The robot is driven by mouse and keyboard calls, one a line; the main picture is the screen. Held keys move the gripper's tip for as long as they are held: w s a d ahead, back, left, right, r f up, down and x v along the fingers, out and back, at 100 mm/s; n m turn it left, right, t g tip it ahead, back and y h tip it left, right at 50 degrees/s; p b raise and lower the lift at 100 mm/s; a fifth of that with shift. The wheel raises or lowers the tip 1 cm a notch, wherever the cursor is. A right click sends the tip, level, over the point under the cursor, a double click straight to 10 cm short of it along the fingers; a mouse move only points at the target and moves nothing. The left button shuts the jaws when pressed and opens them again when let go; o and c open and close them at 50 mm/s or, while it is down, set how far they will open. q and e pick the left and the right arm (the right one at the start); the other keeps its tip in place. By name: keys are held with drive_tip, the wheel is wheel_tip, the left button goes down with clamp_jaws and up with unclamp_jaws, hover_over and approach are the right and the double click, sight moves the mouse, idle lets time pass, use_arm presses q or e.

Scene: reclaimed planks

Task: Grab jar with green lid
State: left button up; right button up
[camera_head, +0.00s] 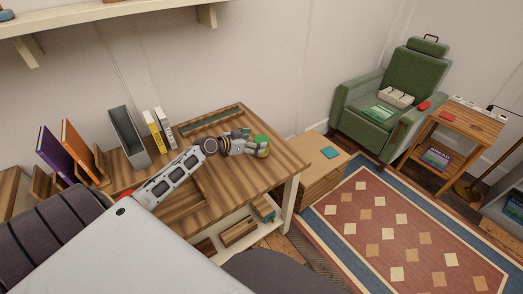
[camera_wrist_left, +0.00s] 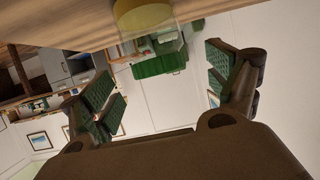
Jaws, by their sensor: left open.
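The jar with green lid (camera_head: 262,151) stands on the wooden desk near its right corner. In the left wrist view the scene appears upside down: the jar's yellow contents (camera_wrist_left: 143,17) are at the top and its ribbed green lid (camera_wrist_left: 160,65) is below. My left gripper (camera_head: 243,143) is just left of the jar in the head view, low over the desk. In the left wrist view the left gripper (camera_wrist_left: 158,76) is open, with green-padded fingers spread to either side of the lid. The jar is not gripped; contact cannot be told. My right gripper is not in view.
The desk (camera_head: 235,180) holds upright books (camera_head: 75,145) and a grey file holder (camera_head: 128,137) at the left. A low wooden cabinet (camera_head: 313,183) stands right of the desk. A green armchair (camera_head: 405,85) and side table (camera_head: 465,122) are farther away.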

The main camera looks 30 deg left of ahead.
sight(259, 140)
use_arm(q)
drive_tip(key=shift+x, duration=1.45)
drive_tip(key=shift+w+d+f, duration=0.1)
drive_tip(key=shift+w+d, duration=0.1)
drive_tip(key=shift+w, duration=0.2)
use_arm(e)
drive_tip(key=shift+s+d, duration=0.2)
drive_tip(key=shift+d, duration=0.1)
use_arm(q)
drive_tip(key=shift+c, duration=0.3)
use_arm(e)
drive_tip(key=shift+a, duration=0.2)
